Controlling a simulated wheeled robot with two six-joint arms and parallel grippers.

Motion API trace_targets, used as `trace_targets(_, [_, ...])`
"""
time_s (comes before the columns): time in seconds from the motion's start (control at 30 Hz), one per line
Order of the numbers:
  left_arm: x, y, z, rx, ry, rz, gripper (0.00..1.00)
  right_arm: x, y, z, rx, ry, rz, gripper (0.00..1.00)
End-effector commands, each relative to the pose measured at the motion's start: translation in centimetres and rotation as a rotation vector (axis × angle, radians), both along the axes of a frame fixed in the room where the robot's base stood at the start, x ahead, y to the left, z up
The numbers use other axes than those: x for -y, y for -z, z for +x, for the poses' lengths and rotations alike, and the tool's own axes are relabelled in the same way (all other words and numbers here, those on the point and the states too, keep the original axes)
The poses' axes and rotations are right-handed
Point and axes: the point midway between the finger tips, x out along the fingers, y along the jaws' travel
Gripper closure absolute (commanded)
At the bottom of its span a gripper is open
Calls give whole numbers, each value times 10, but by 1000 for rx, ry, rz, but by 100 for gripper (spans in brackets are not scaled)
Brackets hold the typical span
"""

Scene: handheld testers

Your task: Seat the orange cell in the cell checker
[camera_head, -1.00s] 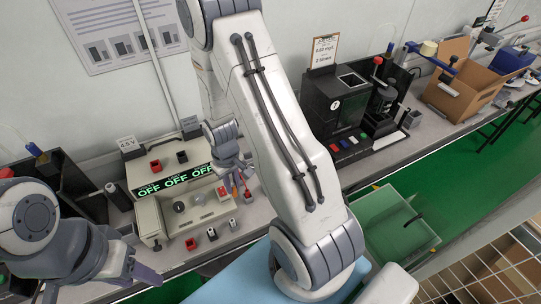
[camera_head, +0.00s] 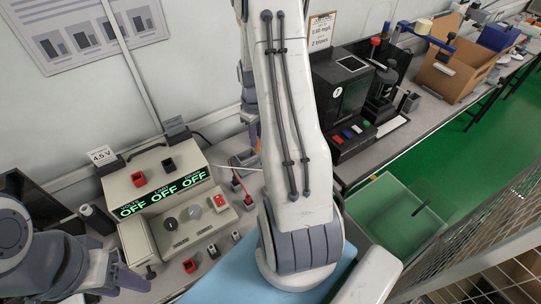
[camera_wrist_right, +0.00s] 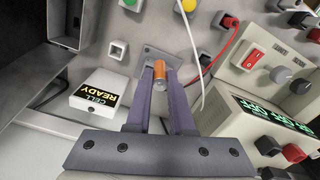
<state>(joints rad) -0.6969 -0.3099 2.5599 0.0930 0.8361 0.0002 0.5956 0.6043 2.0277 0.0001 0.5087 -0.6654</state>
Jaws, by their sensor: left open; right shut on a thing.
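The orange cell (camera_wrist_right: 159,72) is between the fingertips of my right gripper (camera_wrist_right: 160,77), which is shut on it. In the right wrist view the cell is over or at a grey plate (camera_wrist_right: 148,55); I cannot tell whether it touches it. A white box reading "CELL READY" (camera_wrist_right: 99,95), apparently the cell checker's display, lies beside the plate, its text upside down. My left gripper (camera_head: 108,284) is open and empty at lower left.
A beige supply unit (camera_head: 190,228) with OFF displays stands left of my right arm. A red lead (camera_wrist_right: 222,45) and a white cable (camera_wrist_right: 193,55) run close to the right gripper.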

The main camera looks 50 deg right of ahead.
Motion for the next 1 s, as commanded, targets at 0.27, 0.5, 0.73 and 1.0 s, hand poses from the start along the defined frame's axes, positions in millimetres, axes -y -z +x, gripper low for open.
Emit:
trace_targets(0.27, [0,31,0,0,1,0,50,106,-1,-65,1,-20,-2,100])
trace_targets(0.5, [0,35,0,0,1,0,50,132,-3,-88,-1,-41,1,100])
trace_targets(0.73, [0,24,0,0,1,0,50,116,21,-48,-4,-50,5,100])
trace_targets(1.0, [0,12,0,0,1,0,50,97,55,4,-3,-46,3,100])
